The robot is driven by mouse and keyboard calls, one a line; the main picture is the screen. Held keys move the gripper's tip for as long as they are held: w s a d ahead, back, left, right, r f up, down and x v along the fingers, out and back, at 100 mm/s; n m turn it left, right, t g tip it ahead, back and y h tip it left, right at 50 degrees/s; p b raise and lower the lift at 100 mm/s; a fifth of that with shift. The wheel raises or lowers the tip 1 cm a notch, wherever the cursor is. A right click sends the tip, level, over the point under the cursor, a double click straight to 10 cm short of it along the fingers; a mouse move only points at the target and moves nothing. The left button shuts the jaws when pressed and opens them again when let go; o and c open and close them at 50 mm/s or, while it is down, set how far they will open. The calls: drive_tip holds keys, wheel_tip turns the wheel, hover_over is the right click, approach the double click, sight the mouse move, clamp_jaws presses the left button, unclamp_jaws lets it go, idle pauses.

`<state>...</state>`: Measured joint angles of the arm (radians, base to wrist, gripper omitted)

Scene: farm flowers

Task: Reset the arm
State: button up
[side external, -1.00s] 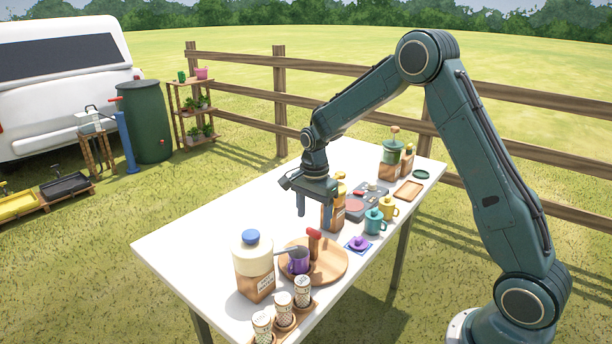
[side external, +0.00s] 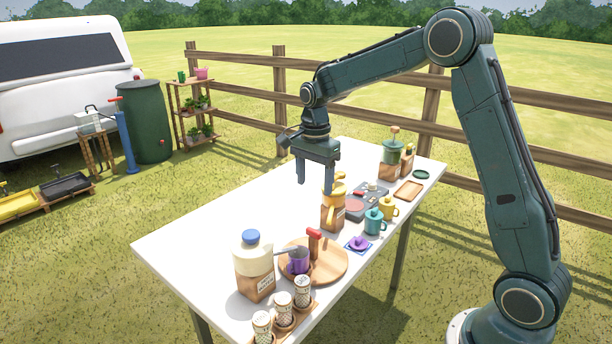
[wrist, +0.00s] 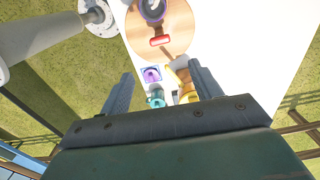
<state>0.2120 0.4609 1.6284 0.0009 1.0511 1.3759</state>
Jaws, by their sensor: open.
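My gripper (side external: 315,183) is open and empty, above the white table (side external: 205,225), fingers pointing down. In the side view it hangs just above and left of a yellow-topped jar (side external: 333,212). In the wrist view my gripper (wrist: 160,92) has its fingers wide apart, with the teal mug (wrist: 156,97) and a yellow item (wrist: 184,80) showing between them, below the fingers. Nothing is held between the fingers.
A round wooden board (side external: 330,268) carries a purple mug (side external: 298,261) and a red-topped item (side external: 314,240). A cream jar with a blue lid (side external: 252,265) and patterned cups (side external: 283,308) stand at the front. A yellow mug (side external: 388,208) and green-lidded jar (side external: 391,158) stand farther back. The table's left side is clear.

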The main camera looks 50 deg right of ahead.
drive_tip(key=s+a+r+n+t, duration=0.2)
drive_tip(key=s+a+r+n, duration=0.3)
drive_tip(key=s, duration=0.5)
drive_tip(key=s+a+r+n+t, duration=0.2)
drive_tip(key=s+a+r+n, duration=0.1)
drive_tip(key=s+r+n, duration=0.5)
drive_tip(key=s+a+f+n+t, duration=0.1)
drive_tip(key=s+n, duration=0.4)
drive_tip(key=s, duration=0.5)
wheel_tip(320, 180, down, 2)
drive_tip(key=shift+s+a+f+t, duration=0.1)
drive_tip(key=shift+s+a+t, duration=0.25)
drive_tip(key=shift+a, duration=0.15)
